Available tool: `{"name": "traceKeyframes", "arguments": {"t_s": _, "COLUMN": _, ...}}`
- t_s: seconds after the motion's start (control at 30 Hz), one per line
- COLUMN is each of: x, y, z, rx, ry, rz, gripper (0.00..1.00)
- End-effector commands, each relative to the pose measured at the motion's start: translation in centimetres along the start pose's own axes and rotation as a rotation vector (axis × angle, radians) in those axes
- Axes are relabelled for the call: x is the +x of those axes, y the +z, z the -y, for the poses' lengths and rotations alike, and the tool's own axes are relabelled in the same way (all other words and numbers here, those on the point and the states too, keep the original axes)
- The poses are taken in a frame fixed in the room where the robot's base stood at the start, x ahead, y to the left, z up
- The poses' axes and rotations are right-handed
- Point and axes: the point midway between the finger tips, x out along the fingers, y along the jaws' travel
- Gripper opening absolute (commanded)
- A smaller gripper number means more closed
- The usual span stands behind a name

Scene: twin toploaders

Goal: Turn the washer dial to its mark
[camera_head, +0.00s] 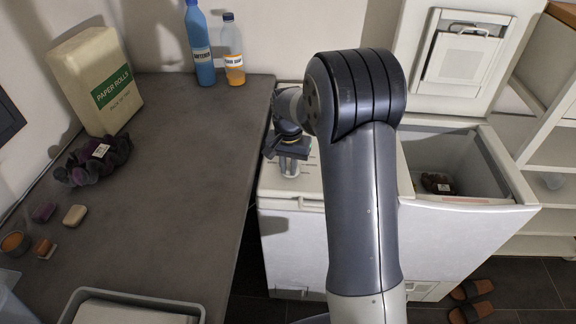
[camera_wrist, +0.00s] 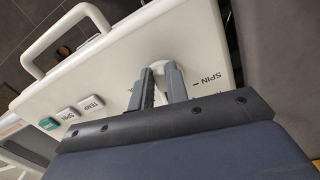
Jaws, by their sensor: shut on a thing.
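The washer dial (camera_wrist: 158,66) is a small white round knob on the white top panel, in the wrist view. My gripper (camera_wrist: 160,78) has its two grey fingers on either side of the knob and is shut on it. The word SPIN and a short line mark (camera_wrist: 204,80) are printed on the panel to the right of the dial; other lettering is partly hidden by the fingers. In the head view my gripper (camera_head: 290,164) points down onto the white washer panel (camera_head: 275,190); the dial is mostly hidden there. The dial's pointer is not visible.
Beside the dial are TEMP (camera_wrist: 92,103) and SPIN (camera_wrist: 67,115) buttons, a green button (camera_wrist: 48,124) and a white handle (camera_wrist: 62,38). An open toploader tub (camera_head: 460,165) holds a dark item at right. A grey counter (camera_head: 180,180) borders the washer at left.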

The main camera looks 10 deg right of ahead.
Motion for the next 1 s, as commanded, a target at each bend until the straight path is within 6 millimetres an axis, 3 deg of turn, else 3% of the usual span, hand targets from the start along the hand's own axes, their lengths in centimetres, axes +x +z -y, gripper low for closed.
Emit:
{"name": "traceKeyframes", "arguments": {"t_s": 0.3, "x": -0.05, "y": -0.07, "z": -0.35, "rx": -0.181, "ry": -0.001, "rz": -0.002, "gripper": 0.00}}
{"name": "traceKeyframes", "arguments": {"t_s": 0.6, "x": -0.05, "y": -0.08, "z": -0.36, "rx": -0.188, "ry": -0.001, "rz": -0.002, "gripper": 0.00}}
{"name": "traceKeyframes", "arguments": {"t_s": 0.63, "x": -0.05, "y": -0.08, "z": -0.36, "rx": -0.188, "ry": -0.001, "rz": -0.002, "gripper": 0.17}}
{"name": "traceKeyframes", "arguments": {"t_s": 0.87, "x": -0.03, "y": -0.06, "z": -0.37, "rx": -0.188, "ry": -0.001, "rz": -0.001, "gripper": 0.36}}
{"name": "traceKeyframes", "arguments": {"t_s": 1.0, "x": -0.02, "y": -0.05, "z": -0.38, "rx": -0.187, "ry": -0.001, "rz": -0.001, "gripper": 0.37}}
